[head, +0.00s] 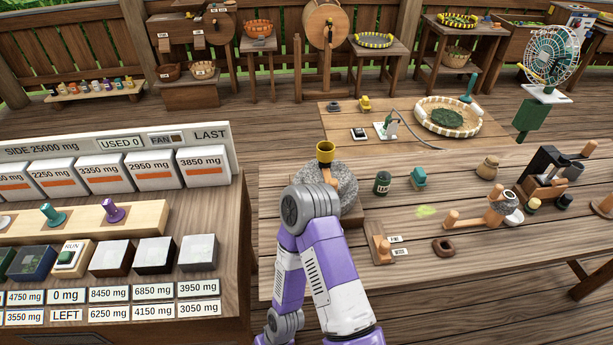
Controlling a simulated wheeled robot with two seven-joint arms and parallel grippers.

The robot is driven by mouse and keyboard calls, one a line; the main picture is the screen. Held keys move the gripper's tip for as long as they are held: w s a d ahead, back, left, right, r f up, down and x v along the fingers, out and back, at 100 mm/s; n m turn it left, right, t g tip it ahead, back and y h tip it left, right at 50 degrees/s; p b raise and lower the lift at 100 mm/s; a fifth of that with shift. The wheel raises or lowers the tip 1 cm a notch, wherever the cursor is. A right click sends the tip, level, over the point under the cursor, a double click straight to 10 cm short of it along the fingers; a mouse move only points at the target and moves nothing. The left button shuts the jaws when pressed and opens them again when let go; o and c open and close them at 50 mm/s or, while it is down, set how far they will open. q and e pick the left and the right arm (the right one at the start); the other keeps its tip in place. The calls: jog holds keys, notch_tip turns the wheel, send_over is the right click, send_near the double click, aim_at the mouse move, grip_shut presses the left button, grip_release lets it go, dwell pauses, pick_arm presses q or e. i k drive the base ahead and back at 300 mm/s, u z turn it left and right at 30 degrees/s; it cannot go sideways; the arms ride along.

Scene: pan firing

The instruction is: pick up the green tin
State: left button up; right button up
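A small dark green tin (383,183) with a pale label stands upright on the wooden table (450,240), right of the grey stone mill (343,188). A teal object (418,178) stands just right of it. One of my purple and white arms rises from the bottom middle and bends in front of the mill, left of the tin. Neither of my grippers shows in this view, and nothing touches the tin.
Right on the table are a small brown jar (488,167), a brown ring (443,246) and wooden tools. A counter with white weight blocks (203,170) fills the left. A low table behind holds a woven tray (447,101). Bare wood lies around the tin.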

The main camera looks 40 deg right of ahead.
aim_at(383, 179)
jog(key=u, duration=1.45)
jog(key=k, duration=1.9)
jog(key=z, duration=1.15)
